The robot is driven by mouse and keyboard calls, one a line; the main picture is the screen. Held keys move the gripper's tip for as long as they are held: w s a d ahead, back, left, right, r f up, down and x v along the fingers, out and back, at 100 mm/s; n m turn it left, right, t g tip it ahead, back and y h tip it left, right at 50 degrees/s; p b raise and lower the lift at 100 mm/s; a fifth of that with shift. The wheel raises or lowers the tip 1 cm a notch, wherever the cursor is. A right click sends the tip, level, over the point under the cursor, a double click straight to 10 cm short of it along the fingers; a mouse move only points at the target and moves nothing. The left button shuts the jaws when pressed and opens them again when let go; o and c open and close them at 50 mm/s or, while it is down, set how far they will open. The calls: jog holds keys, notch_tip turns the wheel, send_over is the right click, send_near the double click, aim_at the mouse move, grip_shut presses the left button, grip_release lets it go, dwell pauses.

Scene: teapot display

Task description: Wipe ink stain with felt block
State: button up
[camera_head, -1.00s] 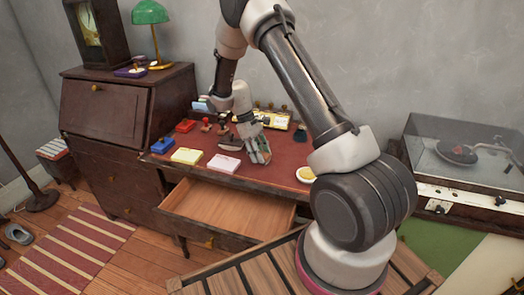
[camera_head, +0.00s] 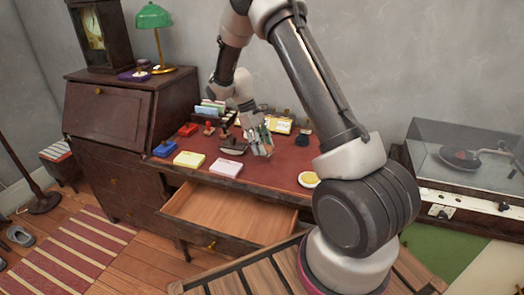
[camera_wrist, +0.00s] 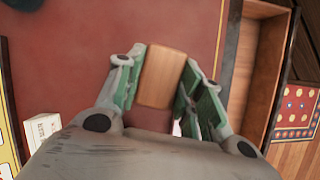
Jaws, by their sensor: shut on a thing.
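My gripper (camera_head: 262,143) is over the red-brown desk top (camera_head: 285,160), near its middle. In the wrist view, the green-padded fingers of my gripper (camera_wrist: 162,80) are shut on a tan wooden-looking block (camera_wrist: 162,78), which I take to be the felt block. Its underside is hidden, so I cannot tell whether it touches the desk. In the head view the block is hidden or too small to make out. I cannot make out an ink stain; the hand may cover it.
A dark rocker-shaped tool (camera_head: 233,146) stands left of the gripper. An open drawer (camera_head: 232,208) juts out at the front.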

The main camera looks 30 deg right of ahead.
aim_at(266, 146)
jog(key=shift+r, duration=0.15)
jog(key=shift+r, duration=1.4)
